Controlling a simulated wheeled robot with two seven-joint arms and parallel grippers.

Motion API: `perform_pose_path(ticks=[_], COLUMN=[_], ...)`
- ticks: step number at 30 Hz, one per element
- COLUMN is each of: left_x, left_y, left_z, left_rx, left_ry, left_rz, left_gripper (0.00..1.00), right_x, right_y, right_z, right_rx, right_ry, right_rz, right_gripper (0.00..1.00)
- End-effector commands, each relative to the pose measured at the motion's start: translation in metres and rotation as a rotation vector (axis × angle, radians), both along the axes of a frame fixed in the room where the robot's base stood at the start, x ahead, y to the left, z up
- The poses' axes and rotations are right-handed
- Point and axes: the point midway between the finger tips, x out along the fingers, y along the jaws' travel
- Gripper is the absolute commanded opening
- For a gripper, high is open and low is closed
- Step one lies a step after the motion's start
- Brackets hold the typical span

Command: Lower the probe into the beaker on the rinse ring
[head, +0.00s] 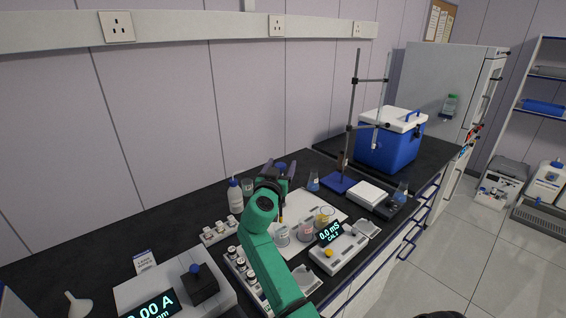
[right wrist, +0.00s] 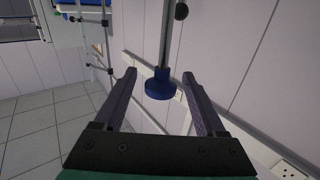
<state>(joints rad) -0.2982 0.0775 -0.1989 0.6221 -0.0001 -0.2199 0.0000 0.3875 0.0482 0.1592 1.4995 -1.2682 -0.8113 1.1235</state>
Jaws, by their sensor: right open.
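My right gripper (head: 277,176) is over the back of the bench, its fingers apart. In the right wrist view, which appears upside down, the gripper (right wrist: 160,88) is open with a blue round cap (right wrist: 158,86) on a grey shaft between its fingertips, apparently the probe. A gap shows on each side. The blue cap (head: 281,166) also shows in the head view; my arm hides much below it. Clear beakers stand near a white mat (head: 299,201): one (head: 283,236) beside my arm, another (head: 306,229), and a yellowish one (head: 322,219). I cannot tell which is on the rinse ring. My left gripper is out of view.
A meter reading 0.0 mS (head: 345,252) stands in front of the beakers. A white bottle (head: 235,197) and a vial rack (head: 219,233) are left of my arm.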

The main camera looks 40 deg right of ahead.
Motion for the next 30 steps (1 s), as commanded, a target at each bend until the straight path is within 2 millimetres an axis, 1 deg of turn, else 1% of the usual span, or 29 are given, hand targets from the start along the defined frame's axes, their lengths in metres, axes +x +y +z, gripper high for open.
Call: perform_pose_path(ticks=[1,2,3,5,6,7,30], left_x=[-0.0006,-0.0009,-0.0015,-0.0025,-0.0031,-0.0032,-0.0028], left_y=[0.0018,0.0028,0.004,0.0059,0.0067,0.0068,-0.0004], left_z=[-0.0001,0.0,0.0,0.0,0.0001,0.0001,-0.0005], left_rx=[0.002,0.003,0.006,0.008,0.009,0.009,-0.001], left_ry=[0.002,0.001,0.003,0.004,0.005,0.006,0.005], left_rz=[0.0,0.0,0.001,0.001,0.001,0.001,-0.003], left_gripper=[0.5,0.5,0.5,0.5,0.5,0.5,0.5], right_x=[0.0001,0.0001,0.0001,0.0001,0.0001,0.0001,-0.0003], right_y=[0.0002,0.0002,0.0001,0.0001,0.0001,-0.0001,-0.0012], right_z=[-0.0001,-0.0001,0.0,0.0,0.0,0.0,0.0001], right_rx=[0.0,0.0,0.0,0.0,0.0,0.0,0.0], right_ry=[0.0,0.0,0.0,0.0,0.0,0.0,0.0], right_rz=[0.0,0.0,0.0,0.0,0.0,0.0,-0.002], right_gripper=[0.73,0.65,0.5,0.27,0.12,0.0,0.0])
